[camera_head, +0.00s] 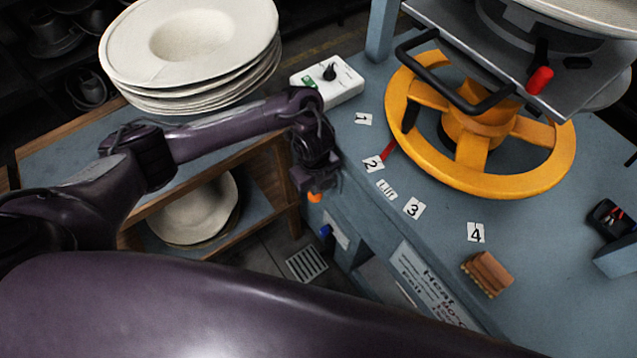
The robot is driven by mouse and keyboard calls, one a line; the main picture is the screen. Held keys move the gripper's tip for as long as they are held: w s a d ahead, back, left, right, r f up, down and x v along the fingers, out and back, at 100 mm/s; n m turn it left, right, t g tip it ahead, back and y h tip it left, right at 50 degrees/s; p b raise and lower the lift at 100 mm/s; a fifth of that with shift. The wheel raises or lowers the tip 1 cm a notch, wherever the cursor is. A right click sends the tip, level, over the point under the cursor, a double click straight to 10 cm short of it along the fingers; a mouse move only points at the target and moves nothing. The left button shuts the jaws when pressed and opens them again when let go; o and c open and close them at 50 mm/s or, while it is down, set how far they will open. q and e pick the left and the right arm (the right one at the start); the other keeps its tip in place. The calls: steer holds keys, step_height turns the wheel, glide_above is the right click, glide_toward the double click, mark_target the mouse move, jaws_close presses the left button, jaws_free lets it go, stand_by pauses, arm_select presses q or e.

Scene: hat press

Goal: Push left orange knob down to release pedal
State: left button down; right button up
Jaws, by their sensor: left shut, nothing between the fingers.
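An orange knob (314,197) shows as a small spot at the left front edge of the blue press table (520,255). My left gripper (305,188) is shut and empty, pointing down just above and beside the knob. It hides part of the knob, and I cannot tell whether they touch. A blue knob (325,231) sits lower on the table's front side. The pedal cannot be made out. My right gripper is not in view.
A yellow handwheel (470,178) and a metal plate with a black handle and red knob (540,80) stand on the table. A white switch box (328,83) is near my left forearm. Stacked pale hats (190,40) sit on a shelf at left. A brown block (487,273) lies near the front edge.

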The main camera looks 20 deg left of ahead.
arm_select(q)
step_height(320, 180, up, 8)
steer(key=p, duration=0.7)
steer(key=shift+p, duration=0.4)
stand_by(0.8)
